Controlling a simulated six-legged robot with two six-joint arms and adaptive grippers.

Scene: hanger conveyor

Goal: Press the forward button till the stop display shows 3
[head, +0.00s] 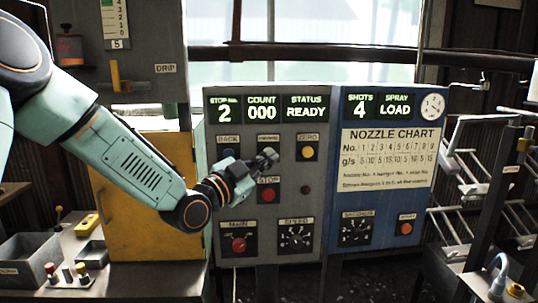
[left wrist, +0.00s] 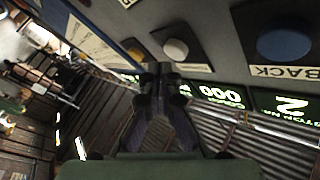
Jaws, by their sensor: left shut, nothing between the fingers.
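The control panel (head: 325,190) has a stop display (head: 224,108) that reads 2. My left gripper (head: 268,156) is shut and empty in front of the panel, between the BACK label (head: 228,139) and the yellow ZERO button (head: 308,152). It covers the middle of that button row in the head view. In the left wrist view, the shut fingertips (left wrist: 160,70) are close to a white button (left wrist: 176,50), between the blue BACK button (left wrist: 285,40) and a yellow button (left wrist: 133,52). The white button's label cannot be read. I cannot tell whether the fingertips touch it.
The count display (head: 262,108) reads 000 and the status display (head: 306,107) READY. A red STOP button (head: 268,195) sits just below the gripper. A blue spray panel (head: 390,220) adjoins on the right. A yellow cabinet (head: 140,225) stands behind my left arm.

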